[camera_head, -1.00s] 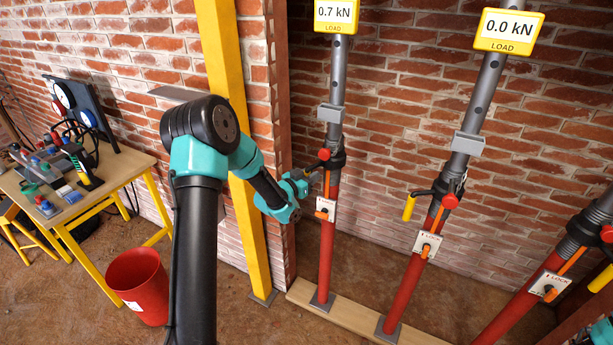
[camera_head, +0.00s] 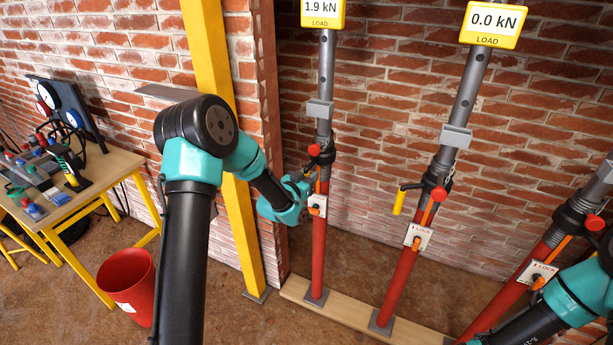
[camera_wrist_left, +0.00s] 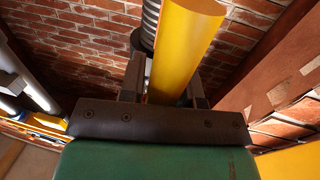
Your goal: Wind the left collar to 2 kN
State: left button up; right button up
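The left prop (camera_head: 319,250) stands upright, with a red lower tube and a grey upper tube. Its yellow-framed load display (camera_head: 323,10) reads 1.9 kN. Its dark threaded collar (camera_head: 323,152) sits where the tubes meet, with a red knob (camera_head: 314,150) on it. My left gripper (camera_head: 309,180) is at this collar, its fingers mostly hidden by my wrist. In the left wrist view the collar's yellow handle (camera_wrist_left: 182,50) runs between the two fingers (camera_wrist_left: 165,90), which close around it. My right arm shows at lower right; its gripper is out of view.
The middle prop (camera_head: 398,285) reads 0.0 kN, and its yellow handle (camera_head: 399,203) hangs left. A third prop (camera_head: 505,295) leans at right. A yellow post (camera_head: 238,225), red bucket (camera_head: 127,285) and tool table (camera_head: 115,165) stand left. The props rest on a wooden board (camera_head: 350,312).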

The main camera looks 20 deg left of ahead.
pick_arm(q)
jog(key=o, duration=0.4)
jog(key=shift+c, duration=0.2)
jog(key=shift+s+a, duration=0.1)
jog(key=v, duration=1.7)
jog(key=shift+s, duration=0.1)
jog(key=s+d+f+n+g, duration=0.1)
jog(key=s+d+f+g, duration=0.25)
jog(key=f, duration=0.35)
jog(key=s+d+f+n+g, duration=0.1)
jog(key=s+d+f+g, duration=0.2)
jog(key=f, duration=0.5)
jog(key=s+d+f+n+g, duration=0.1)
jog(key=s+d+f+g, duration=0.15)
jog(key=f+g, duration=0.35)
jog(key=s+d+f+n+g, duration=0.1)
jog(key=s+d+f+g, duration=0.2)
jog(key=s+f, duration=0.3)
jog(key=s+g, duration=0.1)
jog(key=s, duration=0.3)
jog(key=shift+d, duration=0.25)
